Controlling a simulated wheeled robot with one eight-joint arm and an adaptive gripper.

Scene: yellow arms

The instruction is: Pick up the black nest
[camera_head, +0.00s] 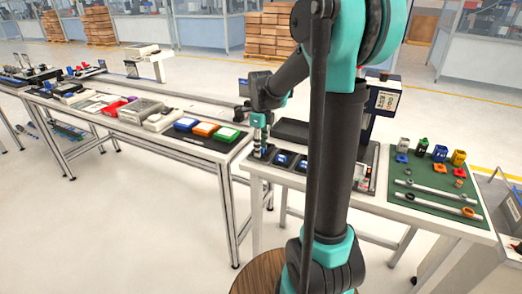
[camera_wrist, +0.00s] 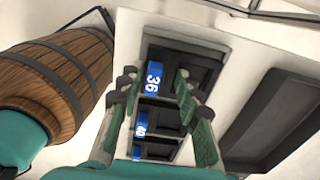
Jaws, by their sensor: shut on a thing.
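My gripper (camera_wrist: 157,88) points down at the left end of the right-hand table in the head view (camera_head: 259,140). Its two green fingers stand on either side of a black nest (camera_wrist: 172,116) with a blue numbered piece, and they are closed on it. The nest sits in a row with other black nests bearing blue pieces; one marked 36 (camera_wrist: 152,78) lies just beyond the fingertips. The row also shows in the head view (camera_head: 283,159). The fingers hide the nest's sides, and I cannot tell whether it is lifted.
An empty black tray (camera_wrist: 272,128) lies to the right in the wrist view. A wooden barrel (camera_wrist: 50,80) stands at the left. A green mat (camera_head: 432,190) with rods and small coloured parts covers the right table end. The left table (camera_head: 236,160) holds several coloured boxes.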

